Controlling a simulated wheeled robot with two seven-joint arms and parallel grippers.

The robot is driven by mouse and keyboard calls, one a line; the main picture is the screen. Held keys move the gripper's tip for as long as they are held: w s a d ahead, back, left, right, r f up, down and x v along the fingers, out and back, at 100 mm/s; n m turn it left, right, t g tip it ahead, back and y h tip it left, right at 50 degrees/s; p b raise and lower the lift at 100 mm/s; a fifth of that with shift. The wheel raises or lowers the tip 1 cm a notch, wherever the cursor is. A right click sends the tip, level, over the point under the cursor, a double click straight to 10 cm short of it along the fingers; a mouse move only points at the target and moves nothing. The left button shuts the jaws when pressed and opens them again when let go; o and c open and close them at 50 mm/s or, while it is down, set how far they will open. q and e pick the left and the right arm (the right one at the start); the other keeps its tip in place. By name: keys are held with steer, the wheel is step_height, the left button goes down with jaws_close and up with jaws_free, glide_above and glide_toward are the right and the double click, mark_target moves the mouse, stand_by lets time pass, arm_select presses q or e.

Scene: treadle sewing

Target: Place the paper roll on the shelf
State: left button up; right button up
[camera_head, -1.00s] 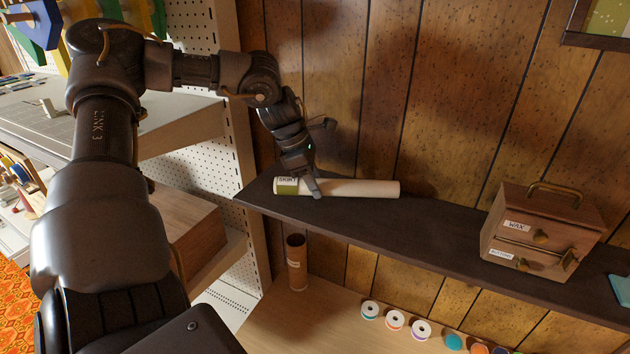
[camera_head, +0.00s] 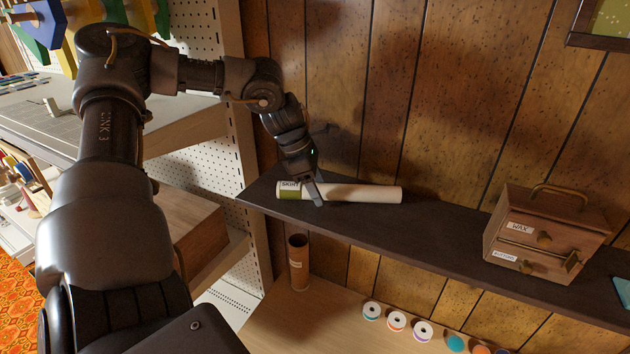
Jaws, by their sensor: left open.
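The paper roll (camera_head: 365,194) is a white tube with a green band and a "SKIRT" label at its left end. It lies lengthwise on the dark wooden shelf (camera_head: 430,231), in the shelf's left part near the wall. My left gripper (camera_head: 318,198) is open at the roll's left half, with a finger in front of the roll just right of the label. The finger behind the roll is hidden, and I cannot tell whether the fingers touch it. My right gripper is not in view.
A wooden drawer box (camera_head: 545,235) labelled "WAX" stands on the shelf at right. Below, a brown tube (camera_head: 298,264) stands upright on the light table (camera_head: 320,325), with several thread spools (camera_head: 397,321) in a row. The shelf between roll and box is clear.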

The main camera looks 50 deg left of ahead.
arm_select(q)
steer(key=shift+r, duration=0.3)
steer(key=b+v, duration=0.3)
steer(key=v, duration=0.8)
steer(key=shift+f, duration=0.1)
steer(key=shift+s+a+r, duration=0.15)
steer(key=shift+r, duration=0.25)
